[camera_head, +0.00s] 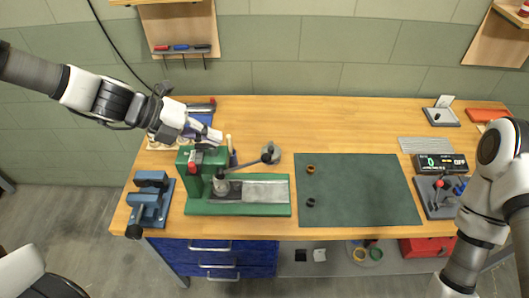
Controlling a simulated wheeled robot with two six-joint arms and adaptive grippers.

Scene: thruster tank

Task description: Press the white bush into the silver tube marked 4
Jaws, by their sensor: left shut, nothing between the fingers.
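A green press (195,165) stands at the left of the bench, with a lever ending in a dark knob (267,158). A grey, silver-looking cylinder (221,186) stands upright on its base under the head; I cannot read a mark on it or tell if it is the tube. I cannot make out the white bush. My left gripper (217,136) is shut and empty, above and behind the press, left of the lever knob. My right arm comes down at the right edge; its gripper is out of view.
A dark green mat (370,190) holds a brown ring (311,169) and a dark ring (311,202). A blue vise (150,200) stands left of the press. A display box (440,163) and a small lever device (440,197) stand at the right. Most of the mat is clear.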

